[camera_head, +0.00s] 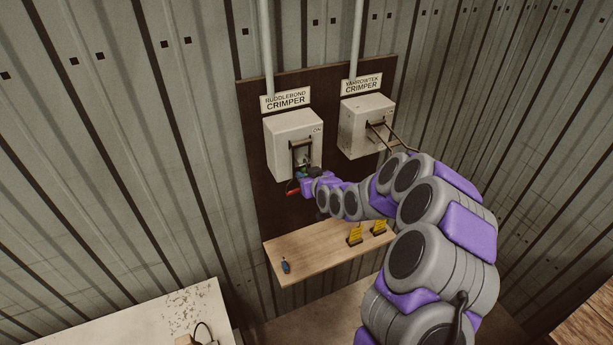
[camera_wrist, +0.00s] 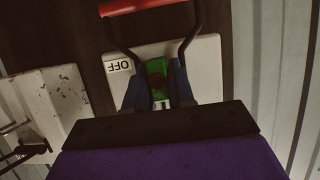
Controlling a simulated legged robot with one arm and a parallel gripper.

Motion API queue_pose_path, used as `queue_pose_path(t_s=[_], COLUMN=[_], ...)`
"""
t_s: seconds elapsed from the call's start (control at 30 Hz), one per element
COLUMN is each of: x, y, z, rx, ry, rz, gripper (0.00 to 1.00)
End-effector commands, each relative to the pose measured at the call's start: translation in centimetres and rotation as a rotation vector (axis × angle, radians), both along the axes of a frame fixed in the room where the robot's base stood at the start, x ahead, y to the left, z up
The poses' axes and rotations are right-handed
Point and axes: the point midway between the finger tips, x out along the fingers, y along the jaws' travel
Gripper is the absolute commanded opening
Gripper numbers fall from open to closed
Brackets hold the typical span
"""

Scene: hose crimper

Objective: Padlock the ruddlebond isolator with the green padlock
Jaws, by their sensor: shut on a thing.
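The ruddlebond isolator (camera_head: 283,145) is a pale box under a sign reading "RUDDLEBOND CRIMPER". Its lever hangs down with its red handle (camera_head: 292,188) below the box. In the wrist view the red handle (camera_wrist: 135,5) and its two dark side arms show beyond my fingers, near an "OFF" label (camera_wrist: 118,67). My gripper (camera_head: 303,174) is at the lower front of this box. Its blue fingers are shut on the green padlock (camera_wrist: 157,72), between the lever's arms. The padlock's shackle is hidden, so I cannot tell whether it passes through anything.
The yarrowtek crimper box (camera_head: 362,127) is to the right, its lever sticking out. A pale bench (camera_head: 130,325) stands at lower left.

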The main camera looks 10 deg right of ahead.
Motion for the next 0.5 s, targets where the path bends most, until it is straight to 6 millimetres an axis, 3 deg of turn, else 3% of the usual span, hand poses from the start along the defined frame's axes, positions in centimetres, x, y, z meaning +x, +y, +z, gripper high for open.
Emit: queue_pose_path(t_s=[0.4,0.43,0.5], x=[-0.02,-0.02,-0.01], y=[-0.03,-0.03,-0.02], z=[-0.23,-0.24,-0.24], rx=[0.000,0.000,0.000], ry=[-0.001,0.000,0.000], rz=[-0.001,0.000,0.000], gripper=[0.00,0.25,0.32])
